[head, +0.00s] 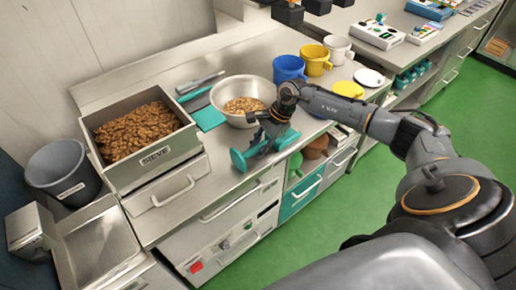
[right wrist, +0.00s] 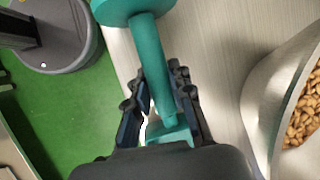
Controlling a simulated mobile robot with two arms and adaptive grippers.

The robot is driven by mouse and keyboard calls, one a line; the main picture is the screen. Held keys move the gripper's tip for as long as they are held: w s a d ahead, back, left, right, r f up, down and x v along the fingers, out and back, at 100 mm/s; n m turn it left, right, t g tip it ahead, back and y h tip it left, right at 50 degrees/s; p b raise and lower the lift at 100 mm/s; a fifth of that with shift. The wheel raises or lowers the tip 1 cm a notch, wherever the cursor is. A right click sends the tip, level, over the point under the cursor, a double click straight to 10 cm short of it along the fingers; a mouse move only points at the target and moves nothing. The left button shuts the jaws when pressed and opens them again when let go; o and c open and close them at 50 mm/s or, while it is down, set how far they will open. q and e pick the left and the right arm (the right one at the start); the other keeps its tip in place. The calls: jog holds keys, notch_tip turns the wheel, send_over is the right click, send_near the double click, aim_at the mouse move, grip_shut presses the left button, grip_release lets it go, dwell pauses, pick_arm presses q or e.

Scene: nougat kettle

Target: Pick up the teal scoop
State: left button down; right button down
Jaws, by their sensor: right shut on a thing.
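The teal scoop (head: 239,160) is at the front edge of the steel counter in the head view, just in front of the metal bowl. My right gripper (head: 268,133) is over its middle. In the right wrist view, my right gripper (right wrist: 163,108) is shut on the teal scoop's handle (right wrist: 150,58), with a finger on each side. The round teal end lies beyond the fingertips. Whether the scoop touches the counter cannot be told. My left gripper is not in view.
A metal bowl (head: 221,99) of nuts stands close behind the scoop. A bin marked SIEVE (head: 169,149) full of brown pieces is to the left. Blue (head: 289,67), yellow (head: 315,59) and white (head: 338,50) jugs stand behind.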

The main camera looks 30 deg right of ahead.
jog(key=shift+r, duration=0.15)
jog(key=shift+r+b, duration=0.25)
jog(key=shift+b, duration=0.1)
notch_tip(320, 180, up, 2)
jog(key=shift+s+r+b, duration=0.1)
jog(key=shift+r+b, duration=0.15)
jog(key=shift+b, duration=0.5)
jog(key=s+a+r+b, duration=0.1)
jog(key=s+a+r, duration=0.1)
jog(key=s+r, duration=0.4)
jog(key=s+a+r, duration=0.3)
jog(key=s+r, duration=0.3)
jog(key=r, duration=0.2)
jog(key=shift+s+r+b, duration=0.35)
jog(key=shift+s+r, duration=0.05)
jog(key=shift+a, duration=0.1)
